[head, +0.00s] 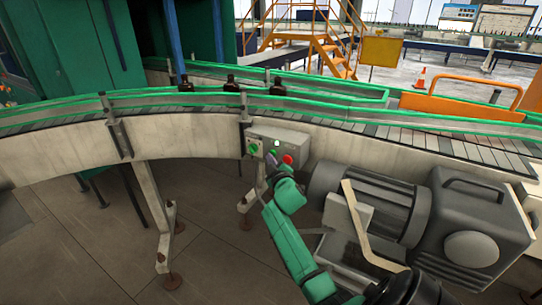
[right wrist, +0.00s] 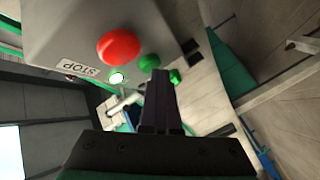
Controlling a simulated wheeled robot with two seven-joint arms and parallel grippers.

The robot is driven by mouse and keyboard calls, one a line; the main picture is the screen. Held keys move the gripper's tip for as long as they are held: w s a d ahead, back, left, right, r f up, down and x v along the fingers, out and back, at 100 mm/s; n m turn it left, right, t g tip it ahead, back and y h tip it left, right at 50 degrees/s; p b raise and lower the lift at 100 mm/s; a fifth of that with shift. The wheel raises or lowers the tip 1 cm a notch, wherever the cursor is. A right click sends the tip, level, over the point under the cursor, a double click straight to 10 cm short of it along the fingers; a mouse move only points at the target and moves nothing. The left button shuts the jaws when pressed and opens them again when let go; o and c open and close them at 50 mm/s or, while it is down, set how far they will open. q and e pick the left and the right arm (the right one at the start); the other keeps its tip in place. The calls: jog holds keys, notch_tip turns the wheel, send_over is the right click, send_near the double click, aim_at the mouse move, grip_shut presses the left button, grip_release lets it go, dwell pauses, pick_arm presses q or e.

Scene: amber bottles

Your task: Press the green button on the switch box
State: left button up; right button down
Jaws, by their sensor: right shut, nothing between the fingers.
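The grey switch box (head: 290,138) is mounted on the side of the conveyor. In the right wrist view the box (right wrist: 65,30) carries a large red button (right wrist: 118,48) beside a STOP label, a green button (right wrist: 149,62) and a lit white lamp (right wrist: 116,78). A second green knob (right wrist: 175,76) shows just right of my fingertips. My right gripper (head: 270,160) is shut and empty, its tips in front of the box. In the wrist view the fingers (right wrist: 158,80) end close to the green button; I cannot tell whether they touch. My left gripper is not in view.
A large grey motor (head: 375,200) stands right of my right arm. The curved conveyor (head: 180,145) with green rails carries dark bottles (head: 231,83) above the box. A support leg (head: 155,215) stands at left; the floor there is mostly clear.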

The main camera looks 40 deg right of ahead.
jog(key=shift+a, duration=0.1)
jog(key=shift+s+a, duration=0.25)
jog(key=shift+a, duration=0.5)
jog(key=shift+s+a, duration=0.25)
jog(key=shift+a, duration=0.55)
jog(key=shift+s+a, duration=0.25)
jog(key=shift+a, duration=0.55)
jog(key=shift+s+a, duration=0.25)
jog(key=shift+a, duration=0.55)
